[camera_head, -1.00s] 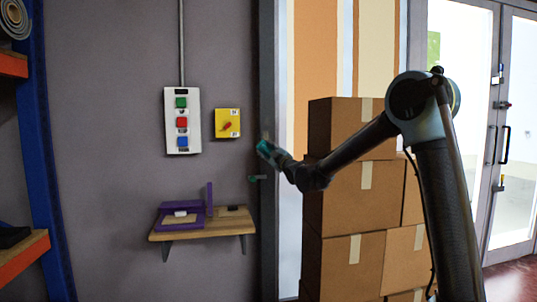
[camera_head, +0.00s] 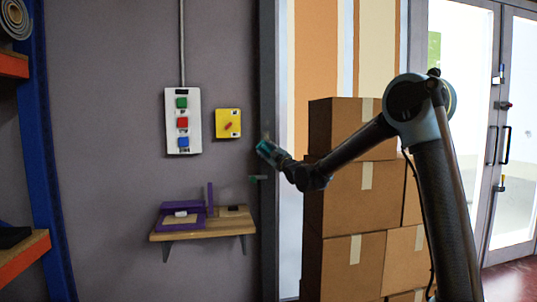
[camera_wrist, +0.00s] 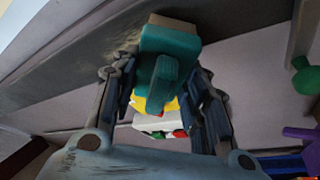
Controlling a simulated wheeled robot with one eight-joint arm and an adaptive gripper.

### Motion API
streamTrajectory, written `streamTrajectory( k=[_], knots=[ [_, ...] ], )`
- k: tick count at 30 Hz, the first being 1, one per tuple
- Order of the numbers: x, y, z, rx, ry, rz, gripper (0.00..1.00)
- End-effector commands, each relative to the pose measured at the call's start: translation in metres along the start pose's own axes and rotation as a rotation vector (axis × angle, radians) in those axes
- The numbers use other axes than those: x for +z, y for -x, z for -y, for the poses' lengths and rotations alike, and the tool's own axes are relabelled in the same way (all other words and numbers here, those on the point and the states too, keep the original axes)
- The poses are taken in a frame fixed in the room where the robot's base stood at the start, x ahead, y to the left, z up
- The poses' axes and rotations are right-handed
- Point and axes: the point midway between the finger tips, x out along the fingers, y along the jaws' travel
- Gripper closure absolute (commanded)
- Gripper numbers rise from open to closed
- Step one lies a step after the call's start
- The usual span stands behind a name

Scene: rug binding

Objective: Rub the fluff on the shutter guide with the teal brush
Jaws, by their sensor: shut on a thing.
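My gripper (camera_head: 270,152) is shut on the teal brush, up against the dark upright shutter guide (camera_head: 268,60) beside the wall. In the wrist view, my gripper (camera_wrist: 165,95) has its fingers on both sides of the teal brush (camera_wrist: 168,50). The brush's tan bristle end points away from me towards the dark guide face (camera_wrist: 90,75). Whether the bristles touch it is hard to tell. A small pale patch shows on the guide just above the brush in the head view; I cannot tell whether it is fluff or bristles.
A wooden shelf (camera_head: 200,233) holds a purple holder (camera_head: 180,219). A button panel (camera_head: 183,152) and yellow switch box (camera_head: 228,123) are on the wall left. Stacked cartons (camera_head: 345,200) stand close right, below my arm.

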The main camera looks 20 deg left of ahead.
Motion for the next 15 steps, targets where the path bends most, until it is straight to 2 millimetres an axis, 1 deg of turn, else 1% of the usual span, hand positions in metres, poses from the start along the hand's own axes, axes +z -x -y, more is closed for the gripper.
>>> streamTrajectory(
  k=[15],
  knots=[
    [0.0031, -0.0076, -0.0002, 0.0, 0.0, 0.0, 0.85]
  ],
)
